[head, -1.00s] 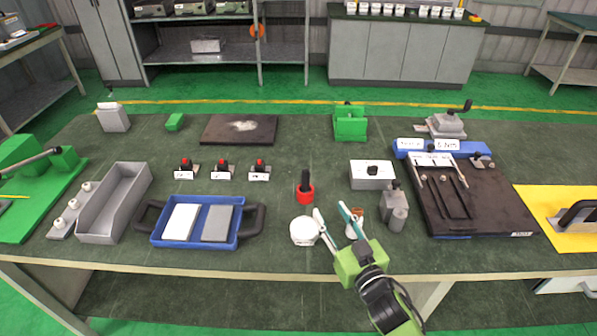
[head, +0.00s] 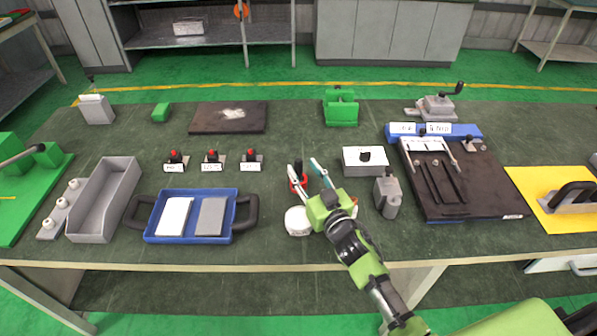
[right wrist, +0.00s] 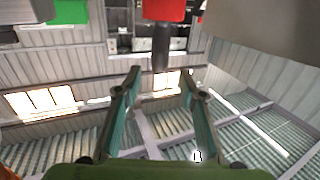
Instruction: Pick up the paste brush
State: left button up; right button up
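A small red holder (head: 298,184) stands on the table, mostly hidden behind my right gripper. A dark upright handle (right wrist: 160,48) rises from it and appears inverted in the right wrist view, with the red holder (right wrist: 163,10) at the top. This looks like the paste brush, though its bristles are hidden. My right gripper (head: 305,165) is open, its fingertips around or just short of the holder in the head view. In the right wrist view the handle lies beyond the open fingertips (right wrist: 159,78), in line with the gap. My left gripper is not in view.
A white round pot (head: 297,222) stands just left of the right gripper; another pot is mostly hidden under it. A white box (head: 364,155) and a grey block (head: 388,196) stand to the right. A blue tray (head: 155,228) is at the left. Table behind the holder is clear.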

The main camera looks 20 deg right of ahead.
aim_at(300, 162)
jog(key=w, duration=0.3)
jog(key=shift+w+a+r+p, duration=0.1)
jog(key=shift+w+r+p, duration=0.1)
jog(key=shift+w+p, duration=0.2)
jog(key=shift+w+f, duration=0.1)
jog(key=shift+w, duration=0.35)
jog(key=shift+s, duration=0.1)
grip_shut()
